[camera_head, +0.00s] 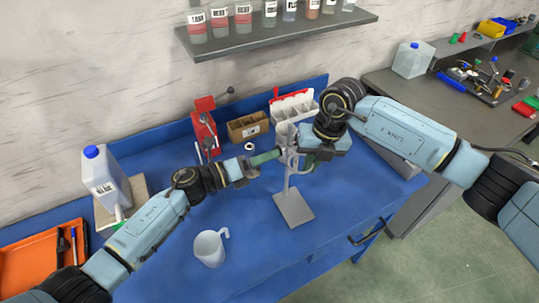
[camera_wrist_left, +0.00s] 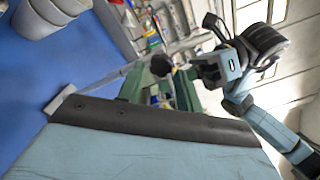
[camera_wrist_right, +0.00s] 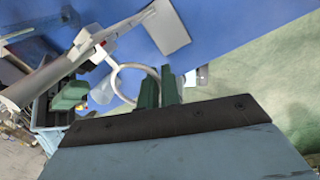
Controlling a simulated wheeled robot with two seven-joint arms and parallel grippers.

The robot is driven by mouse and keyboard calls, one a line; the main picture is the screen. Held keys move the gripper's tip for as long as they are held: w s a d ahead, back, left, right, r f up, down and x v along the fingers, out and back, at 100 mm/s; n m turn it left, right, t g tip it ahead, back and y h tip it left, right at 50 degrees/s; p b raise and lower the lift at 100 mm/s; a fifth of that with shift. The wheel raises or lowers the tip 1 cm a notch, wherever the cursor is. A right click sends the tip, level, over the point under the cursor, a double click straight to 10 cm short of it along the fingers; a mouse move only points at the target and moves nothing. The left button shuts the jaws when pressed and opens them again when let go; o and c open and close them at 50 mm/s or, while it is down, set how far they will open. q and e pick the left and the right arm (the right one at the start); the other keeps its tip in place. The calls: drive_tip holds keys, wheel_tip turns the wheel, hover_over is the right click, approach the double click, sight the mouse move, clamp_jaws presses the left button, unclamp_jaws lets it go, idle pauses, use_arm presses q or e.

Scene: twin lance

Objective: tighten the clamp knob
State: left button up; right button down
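A grey stand (camera_head: 293,207) stands on the blue bench, with a flat base plate and an upright rod. It carries a pale ring clamp (camera_wrist_right: 125,66). A dark knob (camera_wrist_left: 160,65) shows in the left wrist view, in line with the gap between my left fingers. My left gripper (camera_head: 268,157), with green fingers, points at the rod from the left. Its fingers (camera_wrist_left: 162,88) are apart; I cannot tell whether they touch the knob. My right gripper (camera_wrist_right: 161,88) has its fingers close together on the ring's rim. In the head view my right wrist partly hides the clamp.
A white mug (camera_head: 209,249) stands in front on the bench. Behind are a red press (camera_head: 204,128), a cardboard box (camera_head: 248,127) and a white bin (camera_head: 293,105). A bottle (camera_head: 107,178) and an orange tray (camera_head: 40,262) are at left. A shelf (camera_head: 280,35) hangs above.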

use_arm(q)
drive_tip(key=v, duration=1.1)
drive_tip(key=shift+d, duration=0.1)
use_arm(e)
drive_tip(key=c, duration=1.5)
unclamp_jaws()
drive_tip(key=shift+c, duration=0.2)
